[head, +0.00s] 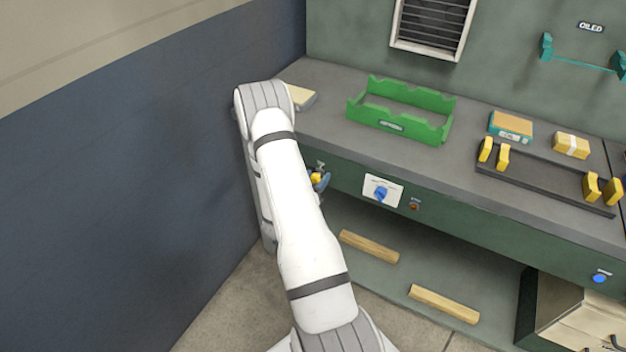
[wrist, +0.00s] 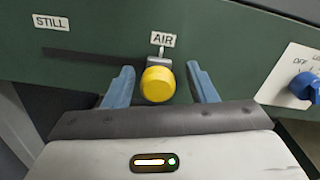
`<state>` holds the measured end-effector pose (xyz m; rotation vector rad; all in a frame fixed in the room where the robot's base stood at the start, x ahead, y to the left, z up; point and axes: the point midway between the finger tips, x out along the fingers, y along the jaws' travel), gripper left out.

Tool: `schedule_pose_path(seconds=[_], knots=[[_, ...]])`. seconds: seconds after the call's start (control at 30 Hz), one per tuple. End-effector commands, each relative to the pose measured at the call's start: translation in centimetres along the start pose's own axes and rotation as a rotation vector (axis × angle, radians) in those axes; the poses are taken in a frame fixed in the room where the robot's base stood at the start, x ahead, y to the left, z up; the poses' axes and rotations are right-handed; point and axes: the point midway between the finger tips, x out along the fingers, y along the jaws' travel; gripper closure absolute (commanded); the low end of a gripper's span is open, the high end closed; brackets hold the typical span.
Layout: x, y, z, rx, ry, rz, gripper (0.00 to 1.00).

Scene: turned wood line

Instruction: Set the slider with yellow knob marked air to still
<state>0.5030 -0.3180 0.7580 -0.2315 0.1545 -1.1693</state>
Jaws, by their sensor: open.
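The yellow knob (wrist: 158,84) of the slider sits at the right end of a dark slot (wrist: 85,56) in the green panel, just below the AIR label (wrist: 163,40). The STILL label (wrist: 51,22) is at the slot's left end. My gripper (wrist: 162,80) is open, with one blue finger on each side of the knob; I cannot tell whether either finger touches it. In the head view the yellow knob (head: 316,177) shows partly beside my blue fingers, with my arm hiding the panel to its left.
A blue rotary switch (head: 381,193) on a white plate is right of the slider, and it also shows in the wrist view (wrist: 306,88). A green cradle (head: 440,131) stands on the bench above. Wooden bars (head: 369,246) lie on the lower shelf. A blue wall is at left.

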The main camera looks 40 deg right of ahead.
Motion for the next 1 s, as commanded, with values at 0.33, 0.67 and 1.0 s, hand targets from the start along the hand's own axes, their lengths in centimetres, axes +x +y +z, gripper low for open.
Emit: schedule_pose_path(seconds=[0.33,0.67,1.0], knots=[[-0.01,-0.04,-0.01,0.000,0.000,-0.001,0.67],[0.01,-0.17,-0.03,0.000,0.001,-0.004,0.94],[0.06,0.36,0.01,-0.001,0.000,-0.005,1.00]])
